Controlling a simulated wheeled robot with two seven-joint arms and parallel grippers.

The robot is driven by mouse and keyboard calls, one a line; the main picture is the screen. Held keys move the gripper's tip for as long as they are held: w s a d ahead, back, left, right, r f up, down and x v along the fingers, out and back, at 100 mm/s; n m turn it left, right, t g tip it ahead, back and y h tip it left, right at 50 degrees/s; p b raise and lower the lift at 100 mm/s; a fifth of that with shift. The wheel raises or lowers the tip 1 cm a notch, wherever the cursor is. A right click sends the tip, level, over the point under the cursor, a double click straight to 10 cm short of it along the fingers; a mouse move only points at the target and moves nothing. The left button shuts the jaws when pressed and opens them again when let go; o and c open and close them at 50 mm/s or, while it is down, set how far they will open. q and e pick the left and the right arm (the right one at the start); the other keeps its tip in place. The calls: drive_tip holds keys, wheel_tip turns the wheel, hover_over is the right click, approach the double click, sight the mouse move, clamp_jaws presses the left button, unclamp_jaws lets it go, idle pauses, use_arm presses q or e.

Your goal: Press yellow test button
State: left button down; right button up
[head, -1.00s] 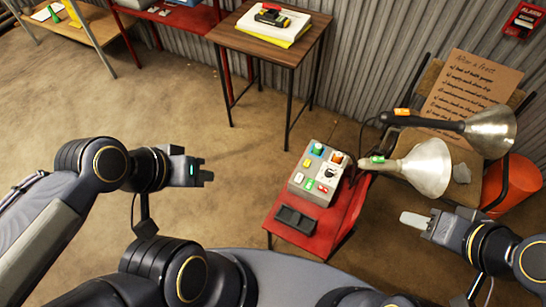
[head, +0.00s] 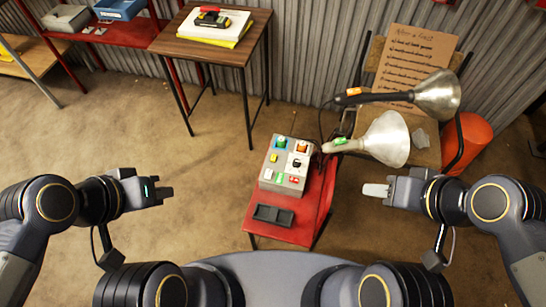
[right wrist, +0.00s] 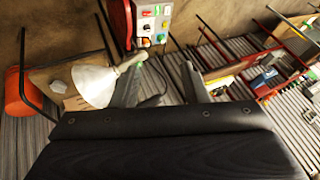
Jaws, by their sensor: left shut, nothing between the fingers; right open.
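The yellow button (head: 273,158) is a small square on the left part of a grey control box (head: 264,187). The box stands on a red stand (head: 320,200) in the middle of the head view and also shows at the top of the right wrist view (right wrist: 139,22). Its face also carries a blue-green button, an orange one, a black knob and small coloured labels. My left gripper (head: 168,191) is shut and empty, left of the box and apart from it. My right gripper (head: 374,190) is open and empty, right of the stand.
A black tray (head: 273,215) lies on the stand's front. Two metal lamps (head: 386,140) (head: 438,96) and a handwritten board (head: 415,62) are at the right, by an orange bin (head: 470,140). A wooden table (head: 195,50) stands behind. Floor beside the stand is clear.

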clamp_jaws()
idle(1.5)
